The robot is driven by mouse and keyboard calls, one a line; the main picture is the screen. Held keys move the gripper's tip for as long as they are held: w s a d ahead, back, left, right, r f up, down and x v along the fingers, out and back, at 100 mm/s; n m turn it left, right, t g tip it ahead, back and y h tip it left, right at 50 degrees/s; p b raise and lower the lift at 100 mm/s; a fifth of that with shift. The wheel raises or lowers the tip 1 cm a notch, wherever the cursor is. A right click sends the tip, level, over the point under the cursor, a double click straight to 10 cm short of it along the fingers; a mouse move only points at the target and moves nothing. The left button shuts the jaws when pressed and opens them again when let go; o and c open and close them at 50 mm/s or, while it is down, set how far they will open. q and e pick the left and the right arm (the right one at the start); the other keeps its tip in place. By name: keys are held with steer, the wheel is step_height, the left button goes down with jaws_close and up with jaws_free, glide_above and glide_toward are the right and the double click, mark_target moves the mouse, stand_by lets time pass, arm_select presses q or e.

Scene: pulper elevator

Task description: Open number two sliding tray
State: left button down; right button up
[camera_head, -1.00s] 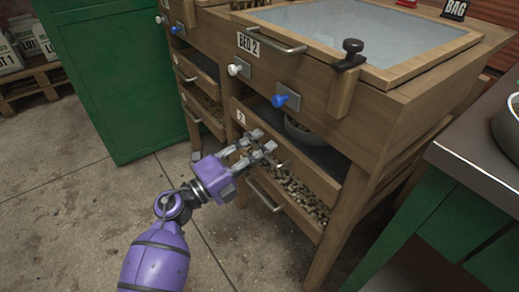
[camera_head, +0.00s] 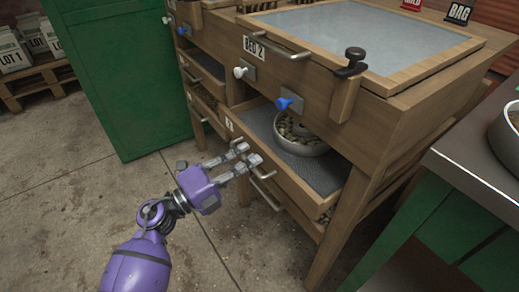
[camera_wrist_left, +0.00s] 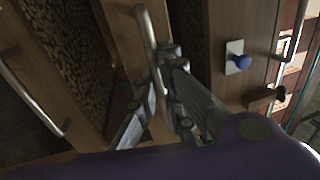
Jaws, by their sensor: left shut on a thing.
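The number two sliding tray (camera_head: 322,174), with a "2" label (camera_head: 229,124) on its wooden front, is partly slid out below the BED 2 drawer front. It has a dark mat, and a metal bowl (camera_head: 302,141) with beans stands on it. My left gripper (camera_head: 247,156) is at the tray's front, shut on the metal tray handle (camera_wrist_left: 149,45). In the left wrist view the handle bar runs between its fingers (camera_wrist_left: 160,82). The fingers hide part of the handle in the head view. My right gripper is not in view.
A lower tray handle (camera_head: 265,192) is just below. White (camera_head: 243,71) and blue (camera_head: 291,103) knobs stick out above. A green cabinet (camera_head: 118,75) stands at left, a metal-topped green table (camera_head: 475,165) at right. The floor in front is clear.

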arm_select(q)
steer(key=r+p+v, duration=0.1)
steer(key=r+v, duration=0.1)
steer(key=v, duration=1.2)
steer(key=r+p+v, duration=0.1)
steer(key=r+v, duration=0.2)
steer(key=v, duration=1.1)
steer(key=shift+s+a+r+p, duration=0.2)
steer(key=shift+s+a+p, duration=0.15)
steer(key=shift+s+a, duration=0.15)
steer(key=c, duration=1.8)
jaws_free()
steer(key=shift+c, duration=0.2)
steer(key=v, duration=1.2)
steer(key=shift+f, duration=0.1)
